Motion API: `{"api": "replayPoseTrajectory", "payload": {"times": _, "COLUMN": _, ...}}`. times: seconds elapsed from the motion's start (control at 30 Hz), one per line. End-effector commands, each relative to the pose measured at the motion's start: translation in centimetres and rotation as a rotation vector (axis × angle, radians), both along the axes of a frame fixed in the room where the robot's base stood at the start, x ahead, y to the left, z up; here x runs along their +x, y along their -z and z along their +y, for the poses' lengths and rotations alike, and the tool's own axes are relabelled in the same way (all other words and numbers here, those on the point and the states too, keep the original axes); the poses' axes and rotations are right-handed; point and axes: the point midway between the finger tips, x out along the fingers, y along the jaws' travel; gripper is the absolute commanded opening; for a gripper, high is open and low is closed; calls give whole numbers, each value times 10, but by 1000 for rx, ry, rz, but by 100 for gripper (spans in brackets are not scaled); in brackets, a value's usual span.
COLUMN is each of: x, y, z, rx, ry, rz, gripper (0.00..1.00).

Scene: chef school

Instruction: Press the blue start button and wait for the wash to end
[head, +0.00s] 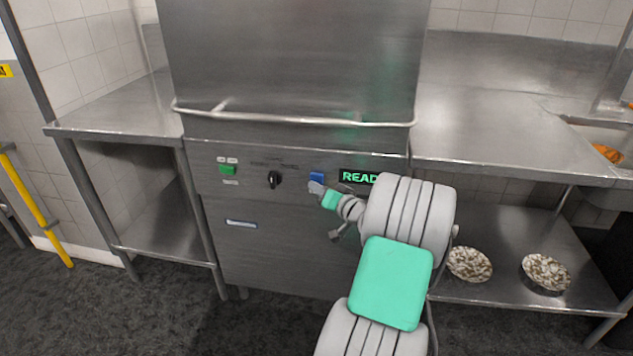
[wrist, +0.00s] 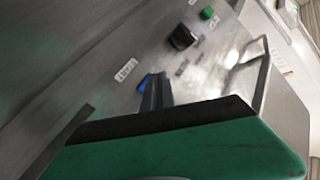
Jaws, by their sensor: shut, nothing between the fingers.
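The blue start button (head: 317,177) is on the front panel of the steel dishwasher (head: 290,60). It also shows in the wrist view (wrist: 143,84), partly hidden by my fingers. A green-lit display (head: 358,178) to its right reads "READ", with its right end covered by my arm. My gripper (head: 315,187) is shut and empty, with its fingertips close to the button's lower edge. In the wrist view the shut fingers (wrist: 155,92) reach the button; I cannot tell whether they touch it.
A black knob (head: 274,179) and a green button (head: 227,170) are left of the blue button. The hood's handle bar (head: 290,119) runs above the panel. Steel counters stand at left (head: 115,103) and right (head: 480,125). Two round pans (head: 468,279) with pale contents sit on the lower right shelf.

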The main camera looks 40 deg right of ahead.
Motion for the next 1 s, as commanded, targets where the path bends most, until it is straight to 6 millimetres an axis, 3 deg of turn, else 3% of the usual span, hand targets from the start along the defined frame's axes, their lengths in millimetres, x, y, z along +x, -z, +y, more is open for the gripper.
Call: {"api": "replayPoseTrajectory", "payload": {"times": 1.0, "x": 7, "y": 1, "z": -9, "rx": -1, "ry": 0, "rz": 0, "gripper": 0}}
